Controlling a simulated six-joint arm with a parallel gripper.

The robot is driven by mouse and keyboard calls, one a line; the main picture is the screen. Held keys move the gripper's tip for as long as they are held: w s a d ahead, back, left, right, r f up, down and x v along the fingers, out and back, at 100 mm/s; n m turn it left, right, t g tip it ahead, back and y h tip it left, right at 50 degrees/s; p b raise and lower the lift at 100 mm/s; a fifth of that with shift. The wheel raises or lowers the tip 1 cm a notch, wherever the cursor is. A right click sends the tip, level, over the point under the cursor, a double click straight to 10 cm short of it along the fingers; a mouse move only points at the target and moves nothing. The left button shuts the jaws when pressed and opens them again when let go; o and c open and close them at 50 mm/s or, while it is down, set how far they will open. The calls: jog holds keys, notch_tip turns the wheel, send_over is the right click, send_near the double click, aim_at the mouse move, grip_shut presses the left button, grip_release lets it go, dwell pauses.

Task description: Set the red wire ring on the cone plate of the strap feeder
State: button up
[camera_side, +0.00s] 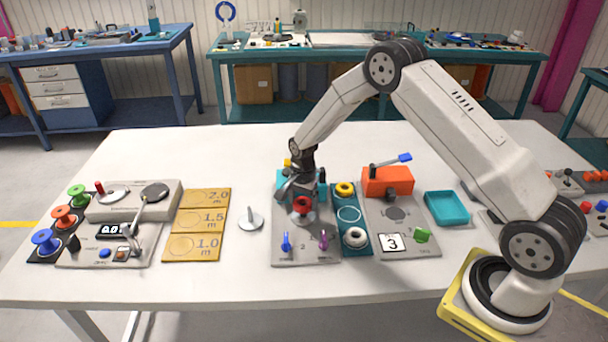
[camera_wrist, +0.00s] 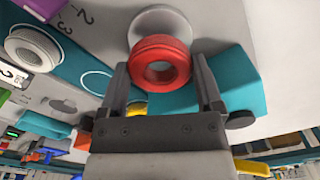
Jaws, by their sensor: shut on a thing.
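The red wire ring (camera_side: 302,204) is a thick red ring; in the wrist view (camera_wrist: 161,63) it sits between the fingertips. My gripper (camera_side: 299,191) points down over the grey station marked 2 and is shut on the ring; its fingers also show in the wrist view (camera_wrist: 162,72). This station, apparently the strap feeder (camera_side: 290,254), has a teal block, a blue lever and a purple lever. A pale round plate (camera_wrist: 155,22), apparently the cone plate, shows just behind the ring. The ring hides part of it, and I cannot tell whether they touch.
A teal strip (camera_side: 349,215) right of the feeder holds a yellow ring (camera_side: 345,188), an empty circle outline and a white ring (camera_side: 354,237). Further right are station 3 with an orange box (camera_side: 388,181) and a teal tray (camera_side: 447,208). A grey disc with a pin (camera_side: 251,221) lies left.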

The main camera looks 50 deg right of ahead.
jog(key=shift+f, duration=0.2)
jog(key=shift+f, duration=1.15)
jog(key=o, duration=1)
jog(key=shift+r, duration=4.05)
